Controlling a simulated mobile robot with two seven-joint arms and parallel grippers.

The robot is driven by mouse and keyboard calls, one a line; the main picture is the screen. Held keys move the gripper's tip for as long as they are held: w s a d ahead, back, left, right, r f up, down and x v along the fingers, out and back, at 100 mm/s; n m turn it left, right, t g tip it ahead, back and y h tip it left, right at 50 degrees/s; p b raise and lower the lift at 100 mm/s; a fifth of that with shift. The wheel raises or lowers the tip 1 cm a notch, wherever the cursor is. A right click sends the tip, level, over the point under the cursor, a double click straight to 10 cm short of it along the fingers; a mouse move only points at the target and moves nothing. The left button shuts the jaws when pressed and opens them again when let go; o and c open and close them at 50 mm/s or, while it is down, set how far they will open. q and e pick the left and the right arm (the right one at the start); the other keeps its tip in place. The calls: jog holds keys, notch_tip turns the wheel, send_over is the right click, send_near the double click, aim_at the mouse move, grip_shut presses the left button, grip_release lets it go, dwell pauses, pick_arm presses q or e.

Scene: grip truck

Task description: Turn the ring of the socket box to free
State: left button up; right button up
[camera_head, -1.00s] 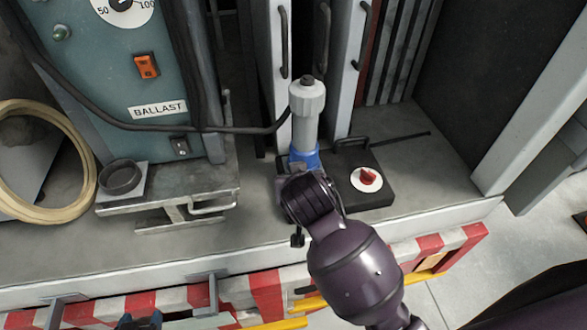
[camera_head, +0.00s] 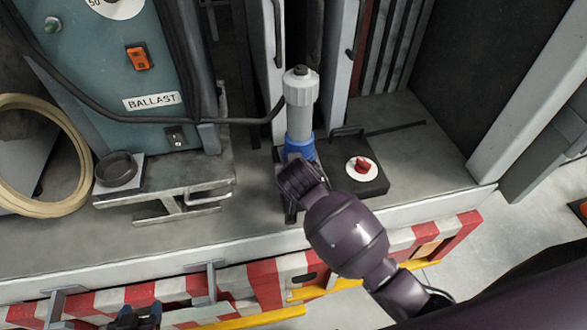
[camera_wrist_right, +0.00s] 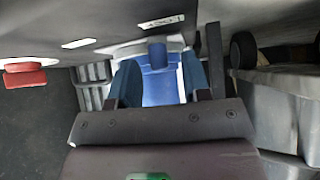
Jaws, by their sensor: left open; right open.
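The socket box (camera_head: 372,186) is a low black box on the truck bed, with a red knob (camera_head: 362,165) on a white disc. A blue ring (camera_head: 299,147) sits around the foot of an upright grey plug (camera_head: 299,110). In the right wrist view the blue ring (camera_wrist_right: 160,90) has a lug towards a small label that seems to read LOCK (camera_wrist_right: 161,21). My right gripper (camera_wrist_right: 159,72) is open, one finger each side of the ring; contact is unclear. In the head view its fingers are hidden behind my wrist. My left gripper (camera_head: 138,314) is open and empty at the bottom edge.
A black cable (camera_head: 240,121) runs from the plug area to the teal BALLAST unit (camera_head: 130,60). A metal bracket (camera_head: 175,190) stands left of the plug. Grey uprights with handles rise behind. A red-and-white striped edge (camera_head: 245,285) runs along the front.

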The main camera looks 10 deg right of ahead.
pick_arm(q)
jog(key=shift+s+f, duration=0.1)
pick_arm(e)
jog(key=shift+w+f, duration=0.25)
grip_shut()
pick_arm(q)
jog(key=shift+s, duration=0.2)
pick_arm(e)
jog(key=shift+d, duration=0.1)
